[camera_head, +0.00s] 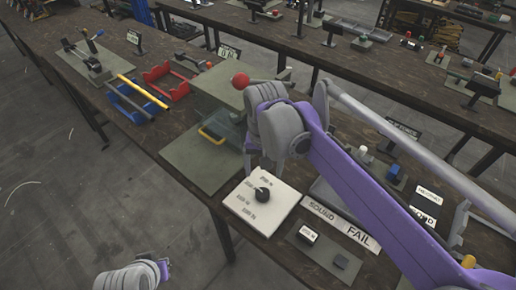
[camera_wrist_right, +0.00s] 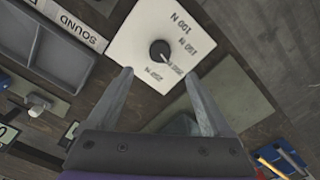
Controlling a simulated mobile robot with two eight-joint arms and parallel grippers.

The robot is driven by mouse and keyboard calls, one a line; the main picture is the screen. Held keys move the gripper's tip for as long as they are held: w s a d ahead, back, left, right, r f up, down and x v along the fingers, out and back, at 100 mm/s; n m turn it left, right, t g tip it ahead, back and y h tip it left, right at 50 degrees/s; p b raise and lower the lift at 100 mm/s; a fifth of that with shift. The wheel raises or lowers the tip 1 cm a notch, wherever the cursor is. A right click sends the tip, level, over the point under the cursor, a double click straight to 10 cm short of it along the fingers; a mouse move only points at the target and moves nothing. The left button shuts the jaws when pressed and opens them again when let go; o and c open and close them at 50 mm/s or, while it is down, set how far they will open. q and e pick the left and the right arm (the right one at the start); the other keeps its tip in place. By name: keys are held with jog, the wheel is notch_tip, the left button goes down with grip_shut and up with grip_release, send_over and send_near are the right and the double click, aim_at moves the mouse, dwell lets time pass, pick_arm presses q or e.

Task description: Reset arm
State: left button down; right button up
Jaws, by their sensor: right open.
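My right arm (camera_head: 355,180), purple and grey, reaches in from the right over the bench. Its gripper (camera_wrist_right: 158,75) is open and empty in the wrist view, its two grey fingers spread above the bench. A white dial plate (camera_head: 283,200) with a black knob (camera_head: 262,194) lies below it; the plate also shows in the wrist view (camera_wrist_right: 135,45), just beyond the fingertips.
Strips reading SOUND (camera_head: 321,209) and FAIL (camera_head: 358,236) lie right of the dial plate. A blue tray (camera_head: 129,103) and a red tray (camera_head: 165,79) are farther left on the bench. A grey tray (camera_wrist_right: 45,40) shows in the wrist view. Floor is clear at left.

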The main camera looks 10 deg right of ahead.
jog(key=s+d+f+n+t, duration=0.1)
jog(key=s+d+f, duration=0.1)
jog(key=s, duration=0.2)
jog(key=s+d+f+n+t+p, duration=0.1)
jog(key=s+d+f+t, duration=0.1)
jog(key=s, duration=0.3)
jog(key=s+d+f+n+t, duration=0.1)
jog(key=s+d+f+t, duration=0.1)
jog(key=s+f, duration=0.2)
jog(key=shift+s+d+f, duration=0.15)
jog(key=shift+s, duration=0.2)
jog(key=shift+s+d+f, duration=0.1)
jog(key=shift+s, duration=0.25)
